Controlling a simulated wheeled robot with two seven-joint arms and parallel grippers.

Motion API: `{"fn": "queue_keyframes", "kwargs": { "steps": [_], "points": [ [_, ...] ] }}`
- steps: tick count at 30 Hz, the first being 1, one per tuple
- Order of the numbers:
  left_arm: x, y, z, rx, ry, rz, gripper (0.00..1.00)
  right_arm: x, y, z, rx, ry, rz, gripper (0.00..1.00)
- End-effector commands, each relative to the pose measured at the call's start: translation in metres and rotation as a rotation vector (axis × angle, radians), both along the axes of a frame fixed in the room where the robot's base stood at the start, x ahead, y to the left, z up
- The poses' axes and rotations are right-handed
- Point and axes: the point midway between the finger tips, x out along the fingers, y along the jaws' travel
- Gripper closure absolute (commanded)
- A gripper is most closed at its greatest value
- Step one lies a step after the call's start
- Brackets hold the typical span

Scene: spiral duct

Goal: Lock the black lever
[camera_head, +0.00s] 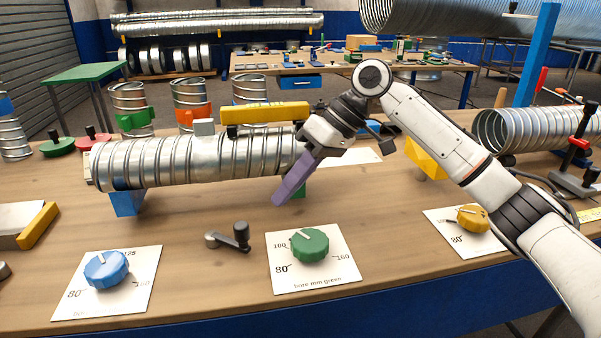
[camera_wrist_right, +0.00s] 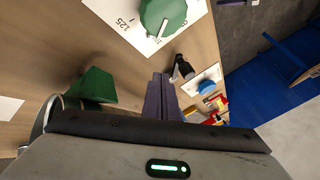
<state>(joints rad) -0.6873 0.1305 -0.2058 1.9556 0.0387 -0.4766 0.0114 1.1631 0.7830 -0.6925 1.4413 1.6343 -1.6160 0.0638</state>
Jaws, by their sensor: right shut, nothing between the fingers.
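The black lever (camera_head: 240,235) lies on the wooden bench, left of the green dial (camera_head: 310,245); its grey end (camera_head: 212,240) points left. In the right wrist view the lever (camera_wrist_right: 182,68) shows just beyond the fingertips. My right gripper (camera_head: 279,199) has long purple fingers, pressed together and empty, pointing down to the left. It is above and to the right of the lever, in front of the spiral duct (camera_head: 190,160), and apart from the lever. In the wrist view the purple fingers (camera_wrist_right: 160,82) are together. My left gripper is not in view.
The duct rests on a blue support (camera_head: 127,202) and a green support (camera_wrist_right: 92,88). A blue dial (camera_head: 106,270) and a yellow dial (camera_head: 473,217) sit on white cards. A red and black clamp (camera_head: 580,145) stands right. The bench around the lever is clear.

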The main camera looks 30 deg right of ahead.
Motion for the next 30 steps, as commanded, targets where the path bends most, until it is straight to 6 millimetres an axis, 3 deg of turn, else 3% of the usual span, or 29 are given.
{"fn": "queue_keyframes", "kwargs": {
  "steps": [3, 12, 30],
  "points": [
    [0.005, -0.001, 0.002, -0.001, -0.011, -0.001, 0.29, 0.004, 0.015, -0.021, 0.001, 0.003, 0.003, 1.0],
    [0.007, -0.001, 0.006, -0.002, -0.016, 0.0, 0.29, -0.009, 0.048, -0.02, 0.0, -0.001, 0.002, 1.0],
    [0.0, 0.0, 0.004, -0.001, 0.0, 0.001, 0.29, -0.014, 0.047, -0.019, 0.0, 0.0, -0.025, 1.0]
  ]
}}
